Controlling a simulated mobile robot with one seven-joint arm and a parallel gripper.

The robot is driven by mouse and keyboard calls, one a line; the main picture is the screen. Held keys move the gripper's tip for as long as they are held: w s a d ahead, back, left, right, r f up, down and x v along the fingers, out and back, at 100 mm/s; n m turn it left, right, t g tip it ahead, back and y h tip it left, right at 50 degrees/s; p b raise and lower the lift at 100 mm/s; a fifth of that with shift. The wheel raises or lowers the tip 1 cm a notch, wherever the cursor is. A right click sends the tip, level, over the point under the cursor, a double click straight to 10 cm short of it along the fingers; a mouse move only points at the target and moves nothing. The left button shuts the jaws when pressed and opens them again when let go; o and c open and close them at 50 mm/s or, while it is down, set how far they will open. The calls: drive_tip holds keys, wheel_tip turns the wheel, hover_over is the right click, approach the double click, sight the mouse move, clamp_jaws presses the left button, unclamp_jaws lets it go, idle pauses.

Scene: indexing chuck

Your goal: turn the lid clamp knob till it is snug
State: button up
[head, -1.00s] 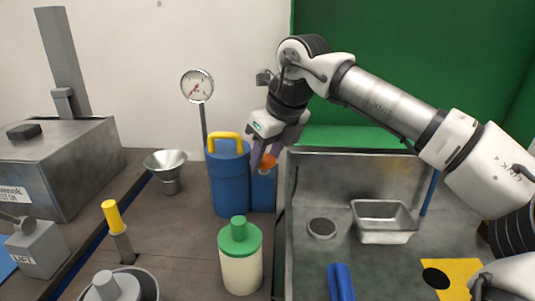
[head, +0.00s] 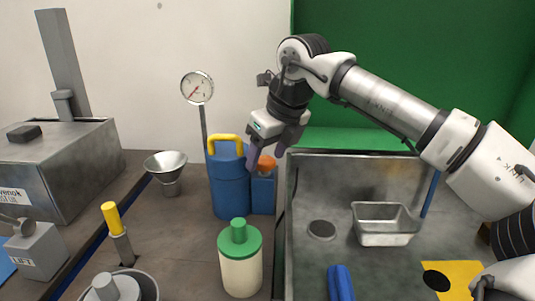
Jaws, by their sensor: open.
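An orange knob (head: 267,163) sits on top of a small blue box (head: 263,193), which stands against a blue canister (head: 231,188) with a yellow handle. It is the knob nearest my gripper; no label marks it as the lid clamp knob. My gripper (head: 266,156) is open and points down at the orange knob, with one finger to its left and the other to its upper right. I cannot tell whether either finger touches the knob. The fingers and gripper body hide part of the space just above it.
A dial gauge (head: 197,88) on a post stands behind the canister. A funnel (head: 167,170) is to the left, a green-lidded jar (head: 240,260) in front. A metal basin (head: 310,255) holding a small tray (head: 384,222) lies to the right.

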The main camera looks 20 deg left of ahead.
drive_tip(key=p+v, duration=0.1)
drive_tip(key=v, duration=1.2)
drive_tip(key=shift+r, duration=0.2)
